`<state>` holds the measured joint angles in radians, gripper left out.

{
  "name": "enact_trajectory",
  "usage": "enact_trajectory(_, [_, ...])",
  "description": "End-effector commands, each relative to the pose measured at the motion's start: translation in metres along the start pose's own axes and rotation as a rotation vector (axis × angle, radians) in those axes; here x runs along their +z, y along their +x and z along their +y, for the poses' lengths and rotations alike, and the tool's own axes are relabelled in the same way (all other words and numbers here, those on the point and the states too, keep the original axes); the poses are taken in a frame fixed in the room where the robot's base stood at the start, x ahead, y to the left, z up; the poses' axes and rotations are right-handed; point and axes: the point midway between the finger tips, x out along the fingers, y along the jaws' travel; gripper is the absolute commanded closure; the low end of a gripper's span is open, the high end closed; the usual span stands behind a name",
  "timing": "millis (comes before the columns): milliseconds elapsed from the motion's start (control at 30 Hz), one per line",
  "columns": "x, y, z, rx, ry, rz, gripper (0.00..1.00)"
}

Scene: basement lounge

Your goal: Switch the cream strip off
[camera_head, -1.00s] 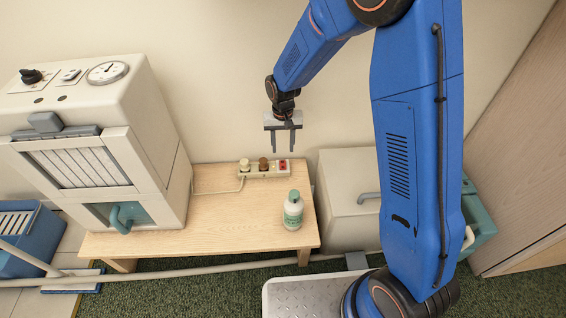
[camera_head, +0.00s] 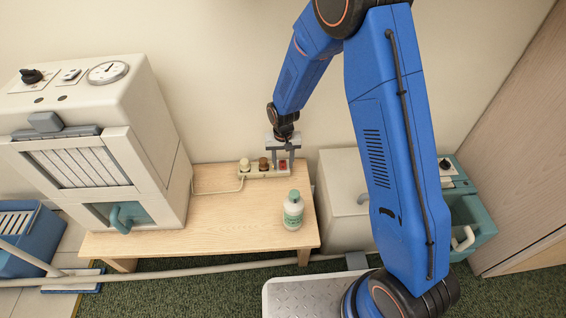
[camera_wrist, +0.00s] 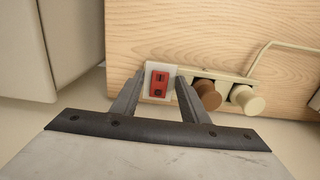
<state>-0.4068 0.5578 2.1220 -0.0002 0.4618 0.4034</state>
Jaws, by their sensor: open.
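The cream strip (camera_head: 254,174) lies at the back of the wooden table against the wall. In the wrist view the strip (camera_wrist: 222,76) carries a red rocker switch (camera_wrist: 158,83) on a white end piece, then a brown plug (camera_wrist: 207,95) and a cream plug (camera_wrist: 246,99). The switch also shows in the head view (camera_head: 283,165). My gripper (camera_head: 284,170) is open and empty, pointing down over the switch end. In the wrist view its fingers (camera_wrist: 157,80) stand on either side of the switch. I cannot tell whether they touch the strip. Which way the rocker is tilted is unclear.
A white and green bottle (camera_head: 293,210) stands on the table (camera_head: 225,215) in front of the strip. A large cream machine (camera_head: 120,140) stands at the left. A pale cabinet (camera_head: 338,205) stands right of the table. The table's middle is clear.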

Motion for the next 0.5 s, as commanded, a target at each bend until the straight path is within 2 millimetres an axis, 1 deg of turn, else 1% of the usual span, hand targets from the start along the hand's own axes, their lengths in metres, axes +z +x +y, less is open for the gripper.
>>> enact_trajectory(33, [-0.0001, -0.0001, 0.0, 0.0, 0.0, 0.0, 0.64])
enact_trajectory(67, [-0.0001, -0.0002, 0.0, 0.0, 0.0, 0.0, 0.71])
enact_trajectory(100, [-0.0001, -0.0002, 0.0, 0.0, 0.0, 0.0, 0.81])
enact_trajectory(167, [-0.0001, -0.0002, 0.0, 0.0, 0.0, 0.0, 0.95])
enact_trajectory(200, [-0.0001, -0.0003, 0.0, 0.0, 0.0, 0.0, 1.0])
enact_trajectory(367, [-0.0011, -0.0001, 0.0002, 0.001, 0.001, -0.011, 1.0])
enact_trajectory(500, [-0.0037, -0.0001, 0.0007, 0.003, 0.003, -0.063, 1.0])
